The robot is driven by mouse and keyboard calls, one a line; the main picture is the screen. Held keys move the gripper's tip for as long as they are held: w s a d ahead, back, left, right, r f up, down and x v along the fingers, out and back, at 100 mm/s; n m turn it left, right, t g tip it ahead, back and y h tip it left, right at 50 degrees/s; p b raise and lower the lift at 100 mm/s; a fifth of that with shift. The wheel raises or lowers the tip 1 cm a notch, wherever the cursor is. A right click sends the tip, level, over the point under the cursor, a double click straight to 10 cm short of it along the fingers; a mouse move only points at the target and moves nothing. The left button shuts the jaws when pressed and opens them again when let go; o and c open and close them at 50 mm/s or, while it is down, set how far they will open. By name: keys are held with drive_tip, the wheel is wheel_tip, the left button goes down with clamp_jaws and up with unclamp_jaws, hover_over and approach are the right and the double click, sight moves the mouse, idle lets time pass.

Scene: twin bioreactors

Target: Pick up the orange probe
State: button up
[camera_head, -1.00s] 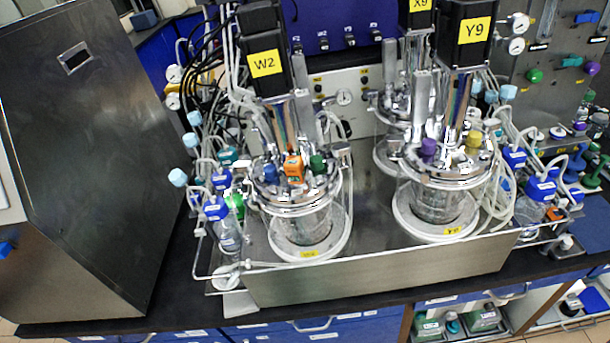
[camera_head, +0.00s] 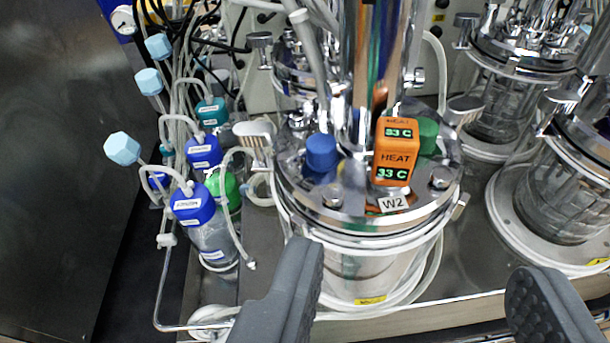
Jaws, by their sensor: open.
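The orange probe (camera_head: 397,152) is a block marked "HEAT" and "33 C". It stands on the metal lid of the left bioreactor (camera_head: 345,207), above a "W2" label. A blue cap (camera_head: 321,153) is to its left and a green cap (camera_head: 428,136) is just behind it on the right. My gripper (camera_head: 415,275) is open and empty. Its two dark fingers are wide apart at the bottom of the view. The probe is above and beyond the gap between them, not touched by either finger.
A tall metal column (camera_head: 367,60) rises from the lid close behind the probe. Bottles with blue caps (camera_head: 193,205) and tubing crowd the left side. A second glass vessel (camera_head: 565,195) stands at the right. A dark steel cabinet (camera_head: 60,150) fills the far left.

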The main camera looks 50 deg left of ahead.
drive_tip(key=p, duration=0.1)
approach(398, 152)
drive_tip(key=x, duration=0.4)
drive_tip(key=shift+w+a, duration=0.3)
drive_tip(key=shift+a, duration=0.05)
drive_tip(key=shift+p+x, duration=0.65)
drive_tip(key=shift+x, duration=2)
drive_tip(key=shift+d+f, duration=0.15)
drive_tip(key=shift+d, duration=0.05)
clamp_jaws()
